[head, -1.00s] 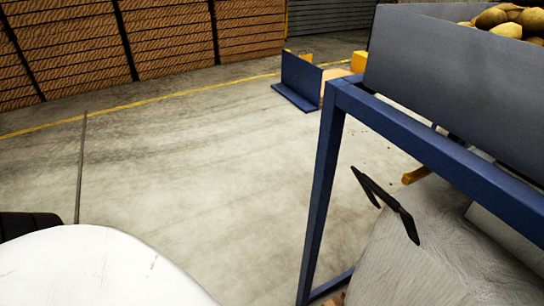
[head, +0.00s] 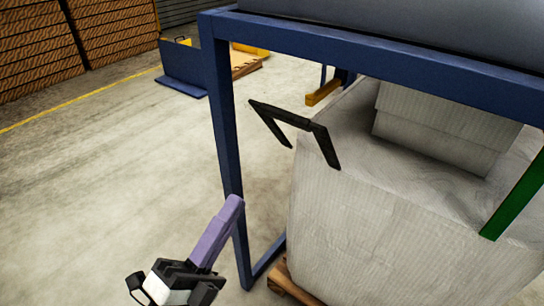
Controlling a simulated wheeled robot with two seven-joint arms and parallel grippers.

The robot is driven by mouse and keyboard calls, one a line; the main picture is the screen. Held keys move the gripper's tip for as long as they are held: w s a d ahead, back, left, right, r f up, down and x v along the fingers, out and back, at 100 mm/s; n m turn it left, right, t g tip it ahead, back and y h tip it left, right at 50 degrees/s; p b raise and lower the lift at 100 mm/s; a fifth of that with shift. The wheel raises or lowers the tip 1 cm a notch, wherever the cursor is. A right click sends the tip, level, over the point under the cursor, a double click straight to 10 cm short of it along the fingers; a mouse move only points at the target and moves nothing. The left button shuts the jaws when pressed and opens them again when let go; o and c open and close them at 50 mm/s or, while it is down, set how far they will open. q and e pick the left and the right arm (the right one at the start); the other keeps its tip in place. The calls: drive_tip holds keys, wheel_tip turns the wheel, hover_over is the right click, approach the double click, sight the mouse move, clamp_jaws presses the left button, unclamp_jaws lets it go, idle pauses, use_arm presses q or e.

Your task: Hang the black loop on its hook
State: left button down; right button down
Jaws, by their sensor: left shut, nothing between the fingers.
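The black loop (head: 283,112) is a stiff, angular strap at the near left top corner of a pale bulk bag (head: 370,235). It stands out past the bag's left edge, just right of a blue frame post, and hangs on nothing that I see. A short yellow bar (head: 323,92) shows behind it under the frame; I cannot tell whether this is its hook. My left gripper (head: 234,203) is at the lower left, its purple fingers shut and empty, pointing up and right. It is below and left of the loop, apart from it. My right gripper is out of view.
The blue frame (head: 222,120) has a post by the loop and a beam above the bag. A green strap (head: 515,200) shows at right. A wooden pallet (head: 290,286) lies under the bag. Open floor (head: 110,170) is at left; stacked crates stand behind.

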sight(283, 119)
use_arm(q)
drive_tip(key=shift+m+h, duration=0.5)
drive_tip(key=shift+m, duration=0.1)
drive_tip(key=x, duration=0.9)
drive_tip(key=r+x, duration=0.1)
drive_tip(key=x, duration=0.4)
drive_tip(key=shift+s, duration=0.25)
